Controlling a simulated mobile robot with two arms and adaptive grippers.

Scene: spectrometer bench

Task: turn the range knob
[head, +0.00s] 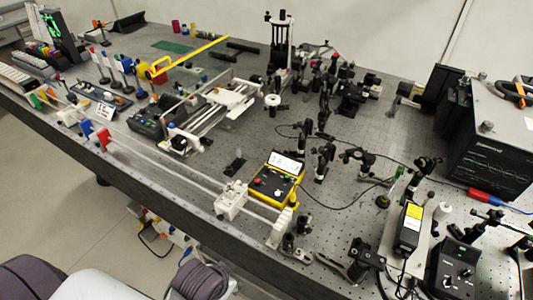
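A yellow-and-black meter (275,180) stands on the optical table near its front edge, right of the middle in the head view. It has a pale display (286,162) at the top, tilted toward me, with digits too small to read surely. A cable runs from the meter's right side. Neither of my grippers is in view, and nothing touches the meter.
A white block on a rail (231,201) stands close left of the meter. Optics posts (325,160) stand behind and right of it. A black control box with knobs (453,268) is at the lower right. Bare table (215,160) lies left of the meter.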

